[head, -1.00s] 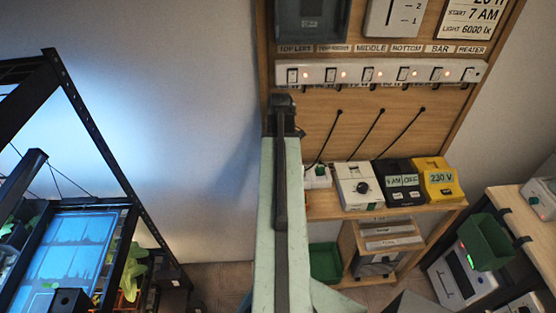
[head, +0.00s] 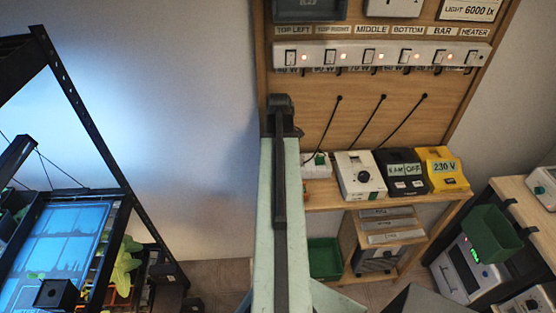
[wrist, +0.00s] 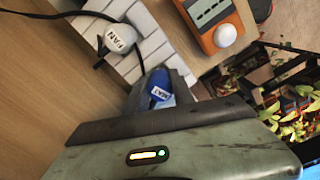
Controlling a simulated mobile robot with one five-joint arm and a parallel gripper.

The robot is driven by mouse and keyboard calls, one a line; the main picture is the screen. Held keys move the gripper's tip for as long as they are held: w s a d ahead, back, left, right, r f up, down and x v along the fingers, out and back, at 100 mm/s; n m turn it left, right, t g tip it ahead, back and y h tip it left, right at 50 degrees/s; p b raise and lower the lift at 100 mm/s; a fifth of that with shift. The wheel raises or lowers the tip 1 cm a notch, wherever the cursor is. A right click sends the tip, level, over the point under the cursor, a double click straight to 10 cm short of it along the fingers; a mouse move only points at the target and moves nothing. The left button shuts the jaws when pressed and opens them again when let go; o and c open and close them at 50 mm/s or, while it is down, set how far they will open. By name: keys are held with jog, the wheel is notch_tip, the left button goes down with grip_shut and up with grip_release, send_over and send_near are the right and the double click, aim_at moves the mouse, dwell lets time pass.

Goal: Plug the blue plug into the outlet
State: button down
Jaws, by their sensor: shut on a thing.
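In the wrist view my gripper (wrist: 160,97) is shut on the blue plug (wrist: 159,82), which bears a label reading MAT. The jaws hide part of the plug, and its prongs do not show. Beyond it lies a white strip of several blocks (wrist: 150,50), which may hold the outlet; no socket holes can be made out. I cannot tell whether the plug touches this strip. A white plug labelled FAN (wrist: 119,38) with a black cord is at the strip's left. The head view does not show my gripper or the blue plug.
An orange device (wrist: 212,22) sits beside the strip, with plants (wrist: 295,120) at the right. In the head view, a switch strip (head: 330,55) is on the wooden panel (head: 315,100). A shelf below holds white, black and yellow boxes (head: 441,170). A rack stands left.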

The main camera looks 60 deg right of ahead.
jog(key=c, duration=1)
grip_release()
jog(key=shift+s+a+f, duration=0.3)
jog(key=shift+a+f, duration=0.05)
jog(key=shift+w+d+r+p, duration=0.1)
jog(key=shift+d+r+p, duration=0.05)
jog(key=shift+r+p, duration=0.35)
notch_tip(320, 180, up, 8)
jog(key=p, duration=0.8)
jog(key=shift+f, duration=0.15)
jog(key=shift+w+d+f, duration=0.1)
